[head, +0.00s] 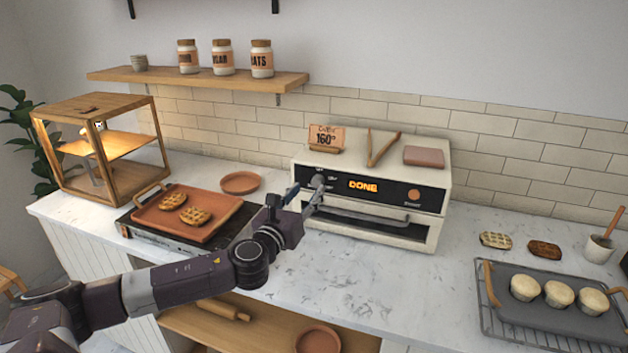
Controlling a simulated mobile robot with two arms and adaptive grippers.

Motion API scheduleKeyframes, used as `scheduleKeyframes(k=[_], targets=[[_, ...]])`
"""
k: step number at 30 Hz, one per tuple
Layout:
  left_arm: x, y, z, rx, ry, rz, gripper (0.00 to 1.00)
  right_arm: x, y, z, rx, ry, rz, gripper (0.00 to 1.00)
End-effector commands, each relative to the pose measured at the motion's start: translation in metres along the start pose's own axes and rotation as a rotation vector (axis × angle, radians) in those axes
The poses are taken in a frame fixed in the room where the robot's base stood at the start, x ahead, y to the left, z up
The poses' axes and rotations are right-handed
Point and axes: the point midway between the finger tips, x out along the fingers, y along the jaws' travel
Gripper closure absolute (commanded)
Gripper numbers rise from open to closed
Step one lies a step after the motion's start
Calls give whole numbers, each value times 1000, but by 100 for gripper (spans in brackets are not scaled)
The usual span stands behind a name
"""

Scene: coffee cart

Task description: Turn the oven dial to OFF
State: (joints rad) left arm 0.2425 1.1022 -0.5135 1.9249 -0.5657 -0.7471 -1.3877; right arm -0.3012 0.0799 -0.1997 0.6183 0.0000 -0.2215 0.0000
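The white oven (372,190) stands on the counter against the tiled wall. Its black front panel has a grey dial (318,181) at the left, with small labels around it too small to read surely. A display (363,186) reads "DONE" in orange. My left gripper (306,190) is at the left part of the panel, its fingers spread apart and pointing at the oven. The fingertips are close to the dial; I cannot tell whether they touch it. My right gripper is not in view.
A terracotta tray (226,221) with two waffles sits left of the oven, near a round plate (240,182). A wooden cabinet (151,140) stands farther left. A grey tray (524,307) with muffins lies at the right. A "160°" sign (326,138) stands on the oven.

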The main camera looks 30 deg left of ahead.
Motion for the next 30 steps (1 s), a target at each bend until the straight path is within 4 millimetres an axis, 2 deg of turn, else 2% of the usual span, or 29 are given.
scheduleKeyframes(k=[3, 9, 21, 30], targets=[[19, 0, 3, -4, -1, 1, 60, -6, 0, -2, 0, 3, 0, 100], [39, 0, 1, -2, 1, 1, 60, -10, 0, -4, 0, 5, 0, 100], [45, -1, -1, -2, 2, -1, 62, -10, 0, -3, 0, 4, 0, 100], [45, 0, -1, -2, 2, -1, 95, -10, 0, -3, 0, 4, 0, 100]])
